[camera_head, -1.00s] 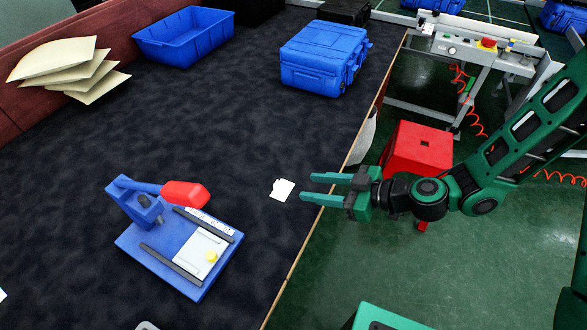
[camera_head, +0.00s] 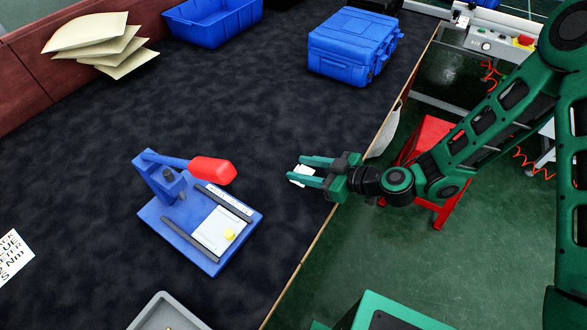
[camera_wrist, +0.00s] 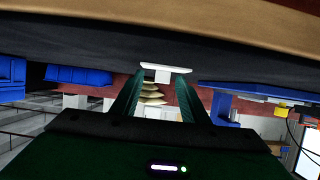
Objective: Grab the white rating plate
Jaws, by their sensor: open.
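The white rating plate (camera_head: 301,174) is a small flat white piece on the dark table mat. In the head view it lies at the tips of my gripper (camera_head: 308,171), partly hidden by the green fingers. In the wrist view the plate (camera_wrist: 165,69) shows edge-on, just beyond and between the fingertips of my gripper (camera_wrist: 160,82). The fingers are open, one on each side of the plate's line. I cannot tell whether they touch it.
A blue press fixture (camera_head: 185,240) with a red handle stands left of my gripper. A grey tray (camera_head: 165,300) is at the front. A blue case (camera_head: 345,58), blue bin (camera_head: 222,28) and stacked envelopes (camera_head: 100,42) are at the back. The table's edge (camera_head: 312,245) runs beneath my arm.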

